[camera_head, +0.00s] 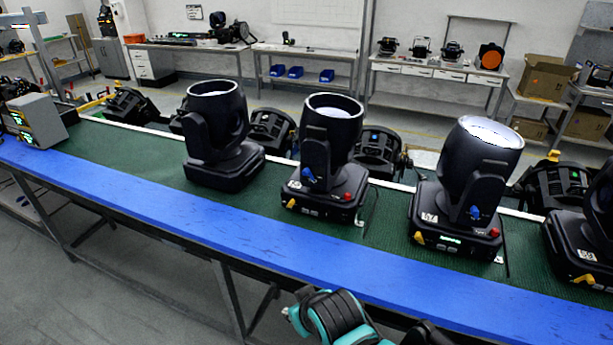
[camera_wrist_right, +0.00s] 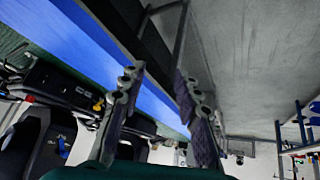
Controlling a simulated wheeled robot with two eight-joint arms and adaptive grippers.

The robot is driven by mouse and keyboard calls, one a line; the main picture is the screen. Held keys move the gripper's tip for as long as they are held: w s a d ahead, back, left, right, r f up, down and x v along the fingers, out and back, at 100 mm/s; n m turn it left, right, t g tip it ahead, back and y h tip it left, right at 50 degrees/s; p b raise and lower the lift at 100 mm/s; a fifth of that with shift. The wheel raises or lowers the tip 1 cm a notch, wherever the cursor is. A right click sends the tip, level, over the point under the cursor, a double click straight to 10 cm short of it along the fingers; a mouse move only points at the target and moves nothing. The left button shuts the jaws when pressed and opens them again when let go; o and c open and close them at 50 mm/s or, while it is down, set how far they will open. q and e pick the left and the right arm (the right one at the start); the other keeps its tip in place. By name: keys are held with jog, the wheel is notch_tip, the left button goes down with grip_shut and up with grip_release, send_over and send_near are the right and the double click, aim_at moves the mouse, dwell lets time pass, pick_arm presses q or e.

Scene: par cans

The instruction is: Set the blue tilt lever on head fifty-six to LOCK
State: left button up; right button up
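Several black moving-head lamps stand on the green belt in the head view. The middle lamp (camera_head: 330,160) has a blue tilt lever (camera_head: 308,174), a yellow lever and a red knob. The lamp to its right (camera_head: 465,185) has a blue lever (camera_head: 475,212) too. Small white labels are on the bases, but I cannot read the numbers surely. My right gripper (camera_wrist_right: 158,84) is open and empty in the right wrist view, with the blue bench edge behind it. A lamp with a blue lever (camera_wrist_right: 63,147) shows at that view's lower left. My left gripper is not in view.
A blue strip (camera_head: 215,222) edges the front of the green belt (camera_head: 135,150). A grey box (camera_head: 37,122) stands at the belt's left end. More lamps (camera_head: 378,150) stand behind the front row. The floor in front is clear.

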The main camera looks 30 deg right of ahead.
jog(key=w+d+r+n+h, duration=0.3)
jog(key=w+d+n+h, duration=0.2)
jog(key=w+d+n, duration=0.3)
jog(key=n+t+h+p, duration=0.1)
jog(key=n+t+h, duration=0.55)
jog(key=n, duration=1.35)
send_near(304, 173)
jog(key=w+g+h, duration=0.2)
jog(key=b+x, duration=0.1)
jog(key=x, duration=0.6)
jog(key=shift+w+d, duration=0.1)
jog(key=shift+d, duration=0.05)
grip_shut()
